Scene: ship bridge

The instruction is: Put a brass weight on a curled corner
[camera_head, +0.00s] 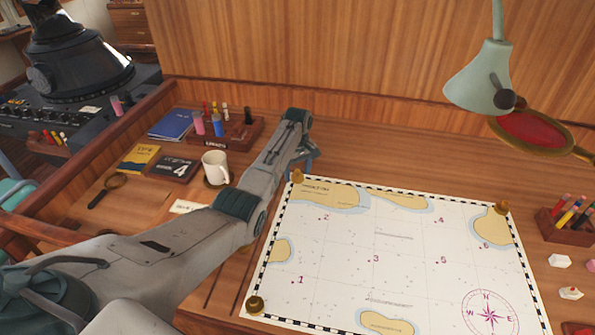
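A sea chart (340,255) with a black-and-white border lies on the wooden desk. A brass weight (297,177) stands at its far left corner. A second brass weight (501,208) stands at the far right corner, and a third brass weight (255,304) at the near left corner. These three corners look flat. The near right corner is cut off by the picture's edge. My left gripper (308,165) is at the far left corner, close to the weight there. Its fingers are mostly hidden behind my wrist, so touching or holding cannot be told. My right gripper is out of view.
A green lamp (482,80) hangs over the back right, beside a red round magnifier (535,132). A pencil box (568,226) and small pale pieces sit at right. A white mug (215,167), books (175,167) and a marker rack (240,136) stand left of my arm.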

